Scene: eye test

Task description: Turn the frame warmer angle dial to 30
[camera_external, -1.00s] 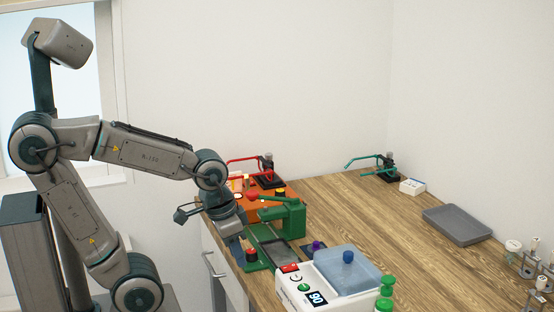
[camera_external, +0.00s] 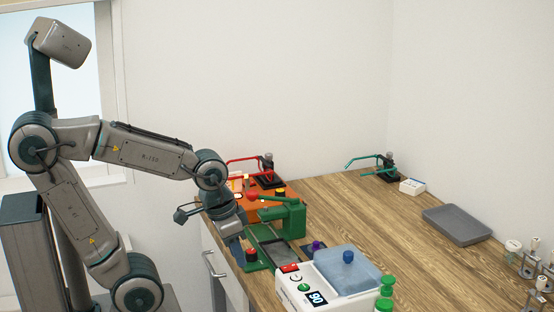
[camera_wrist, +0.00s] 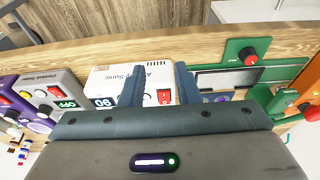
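No label I can read marks the frame warmer or its angle dial, so I cannot tell which device it is. A green device (camera_external: 288,218) stands near the bench's left edge. A red-and-black knob (camera_external: 251,254) sits at its front and also shows in the wrist view (camera_wrist: 248,57). An orange device (camera_external: 262,215) with small knobs is behind it, partly hidden by my arm. My gripper (camera_external: 238,254) hangs beside the red-and-black knob. In the wrist view my gripper (camera_wrist: 160,76) has its fingers apart with nothing held, and that knob is to their right.
A white Sonic unit (camera_external: 298,301) with a 90 display and a clear blue lid stands in front. A grey unit (camera_wrist: 62,88) reading OFF is left in the wrist view. A red-armed stand (camera_external: 268,178), teal-armed stand (camera_external: 388,168) and grey tray (camera_external: 457,226) stand farther back. The middle bench is clear.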

